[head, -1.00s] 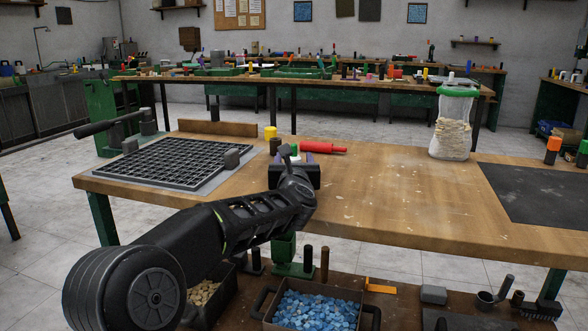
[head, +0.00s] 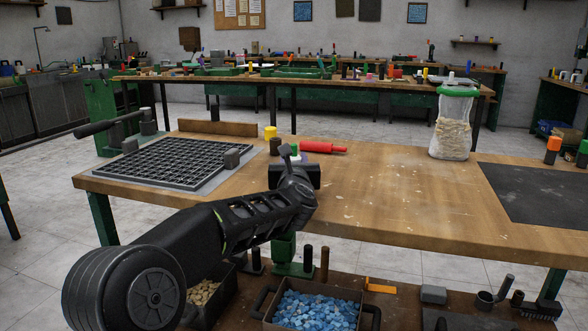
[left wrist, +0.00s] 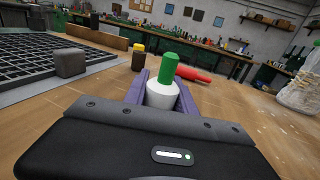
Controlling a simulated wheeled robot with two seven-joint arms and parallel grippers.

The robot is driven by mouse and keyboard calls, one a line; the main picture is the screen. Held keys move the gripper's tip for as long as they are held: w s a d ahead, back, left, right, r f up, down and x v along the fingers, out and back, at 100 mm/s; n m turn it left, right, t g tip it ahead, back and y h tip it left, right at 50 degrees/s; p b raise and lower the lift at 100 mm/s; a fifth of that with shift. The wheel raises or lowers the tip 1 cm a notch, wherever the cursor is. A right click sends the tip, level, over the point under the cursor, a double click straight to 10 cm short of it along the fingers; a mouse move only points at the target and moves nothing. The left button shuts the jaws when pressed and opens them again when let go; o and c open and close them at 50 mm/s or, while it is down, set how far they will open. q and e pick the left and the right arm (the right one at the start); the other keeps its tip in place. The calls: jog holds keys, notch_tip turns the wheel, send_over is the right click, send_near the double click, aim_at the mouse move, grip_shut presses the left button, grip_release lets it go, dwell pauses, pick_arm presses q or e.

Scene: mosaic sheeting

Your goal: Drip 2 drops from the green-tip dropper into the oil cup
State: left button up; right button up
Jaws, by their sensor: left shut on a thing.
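The green-tip dropper is a white bottle (left wrist: 161,95) with a green tip (left wrist: 169,68). It stands upright between the purple fingers of my left gripper (left wrist: 152,92), which is shut on it. In the head view my left gripper (head: 308,156) is low over the table, and its body hides most of the dropper; the green tip (head: 295,148) shows. My right gripper is not in view.
A red roller-like tool (head: 323,148) lies just beyond the gripper. A black grid (head: 165,160) and a grey block (head: 232,158) are at the left. A clear bag with a green rim (head: 450,135) and a dark mat (head: 540,192) are at the right. The table's middle right is clear.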

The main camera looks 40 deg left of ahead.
pick_arm(q)
grip_shut()
notch_tip(320, 180, up, 10)
jog(key=p, duration=0.4)
dwell(1.0)
